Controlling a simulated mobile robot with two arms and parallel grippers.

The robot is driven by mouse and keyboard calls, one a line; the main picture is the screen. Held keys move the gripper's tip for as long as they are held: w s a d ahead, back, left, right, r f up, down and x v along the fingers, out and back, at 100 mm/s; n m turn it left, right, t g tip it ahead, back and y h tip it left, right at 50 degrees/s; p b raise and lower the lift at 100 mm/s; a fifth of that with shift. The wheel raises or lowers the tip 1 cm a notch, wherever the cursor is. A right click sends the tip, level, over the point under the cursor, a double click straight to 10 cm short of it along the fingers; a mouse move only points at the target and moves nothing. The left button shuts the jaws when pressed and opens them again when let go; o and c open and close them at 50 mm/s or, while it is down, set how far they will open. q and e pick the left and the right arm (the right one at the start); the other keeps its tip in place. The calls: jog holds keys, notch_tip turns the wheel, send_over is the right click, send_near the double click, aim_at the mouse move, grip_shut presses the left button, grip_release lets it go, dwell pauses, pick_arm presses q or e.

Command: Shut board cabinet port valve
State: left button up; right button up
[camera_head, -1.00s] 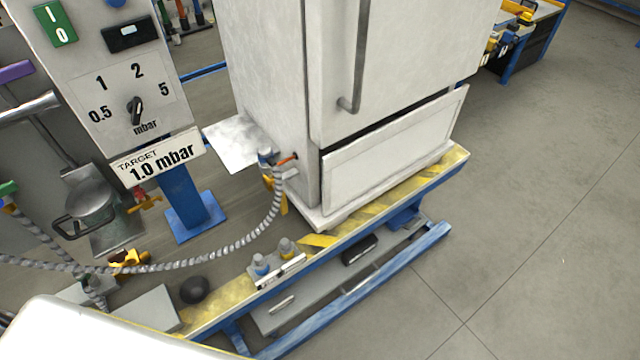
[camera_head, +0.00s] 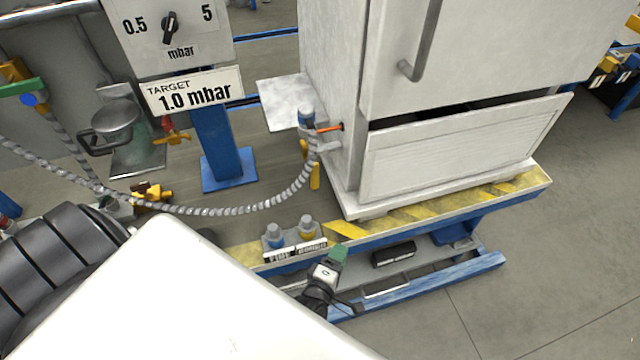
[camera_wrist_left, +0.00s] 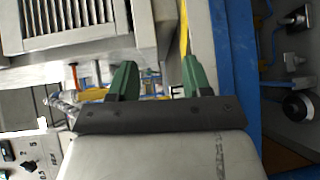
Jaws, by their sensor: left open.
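The white board cabinet (camera_head: 345,60) stands on a yellow-striped bench. Low on its left side is a port fitting (camera_head: 306,120) with a thin orange lever (camera_head: 328,128) and a hanging yellow handle (camera_head: 314,174). A grey ribbed hose (camera_head: 250,209) runs from it to the left. My left gripper (camera_head: 332,262) is by the bench's front edge, below and apart from the port. In the left wrist view its green fingers (camera_wrist_left: 157,80) are spread and empty; the orange lever (camera_wrist_left: 73,76) shows left of them. My right gripper is out of view.
Two small fittings (camera_head: 290,233) stand on the bench edge near my left gripper. A pressure panel with a "TARGET 1.0 mbar" sign (camera_head: 190,92) is at left. A lower shelf holds a dark box (camera_head: 394,254). Bare floor (camera_head: 560,270) lies at right.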

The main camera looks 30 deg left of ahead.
pick_arm(q)
jog(key=w+a+r+n+t+y+b, duration=0.35)
jog(key=r+n+y, duration=0.3)
jog(key=n, duration=0.55)
jog(key=n+g+y+b, duration=0.3)
jog(key=n+g+y, duration=0.3)
jog(key=n+y, duration=0.65)
send_near(316, 176)
notch_tip(316, 176, up, 2)
jog(key=s+n+h, duration=0.1)
jog(key=n+h, duration=0.2)
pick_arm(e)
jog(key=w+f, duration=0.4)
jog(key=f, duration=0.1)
pick_arm(q)
jog(key=shift+m, duration=0.45)
jog(key=p+x, duration=0.1)
jog(key=x, duration=0.9)
jog(key=shift+w+a+p, duration=0.1)
jog(key=shift+p, duration=0.25)
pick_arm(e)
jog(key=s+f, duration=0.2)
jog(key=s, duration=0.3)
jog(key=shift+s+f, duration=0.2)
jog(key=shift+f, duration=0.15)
pick_arm(q)
jog(key=shift+c, duration=0.2)
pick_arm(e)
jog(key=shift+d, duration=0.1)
